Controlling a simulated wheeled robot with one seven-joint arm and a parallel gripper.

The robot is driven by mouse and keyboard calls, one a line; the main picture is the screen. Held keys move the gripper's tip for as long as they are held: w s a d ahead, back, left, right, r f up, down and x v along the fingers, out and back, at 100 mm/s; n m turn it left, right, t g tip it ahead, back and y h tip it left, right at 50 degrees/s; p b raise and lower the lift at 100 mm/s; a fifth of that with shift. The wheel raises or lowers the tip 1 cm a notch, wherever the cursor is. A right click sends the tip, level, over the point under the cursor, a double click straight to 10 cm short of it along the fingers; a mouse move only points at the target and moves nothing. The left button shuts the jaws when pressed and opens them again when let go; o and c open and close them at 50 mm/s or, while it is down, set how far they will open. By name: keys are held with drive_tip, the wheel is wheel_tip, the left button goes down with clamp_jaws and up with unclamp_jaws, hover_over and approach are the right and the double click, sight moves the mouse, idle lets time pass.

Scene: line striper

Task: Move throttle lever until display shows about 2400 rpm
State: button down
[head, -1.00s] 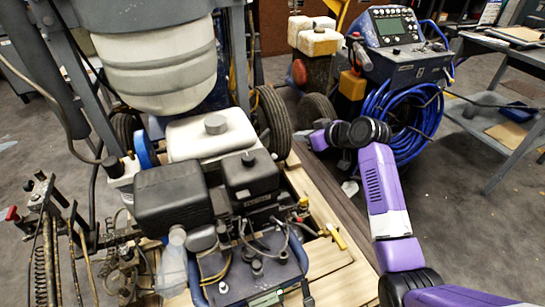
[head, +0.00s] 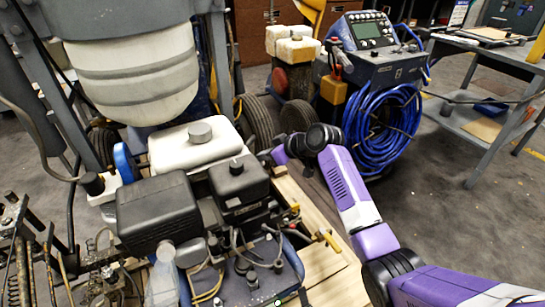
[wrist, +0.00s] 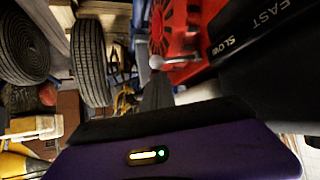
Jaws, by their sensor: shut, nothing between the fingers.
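The throttle lever (wrist: 157,62) shows in the wrist view as a thin grey rod with a round knob, beside a red engine part. Black housing next to it carries the words FAST and SLOW. My gripper (wrist: 158,94) is shut and empty. Its dark fingers point up the picture, close to the knob; I cannot tell whether they touch it. In the head view my gripper end is mostly hidden behind the engine (head: 240,180), on its far right side. A console display (head: 366,30) at the back shows no readable number, and I cannot tell whether it gives rpm.
A white fuel tank (head: 192,148) and a large white container (head: 130,80) stand beside and behind the engine. Coiled blue hose (head: 385,125) hangs from the console behind my arm. A grey table (head: 490,100) is at right. Open floor lies at lower right.

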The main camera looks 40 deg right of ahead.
drive_tip(key=shift+x, duration=0.85)
drive_tip(key=shift+s+p, duration=0.55)
drive_tip(key=shift+s, duration=0.05)
drive_tip(key=shift+s+f, duration=0.2)
drive_tip(key=shift+f, duration=0.05)
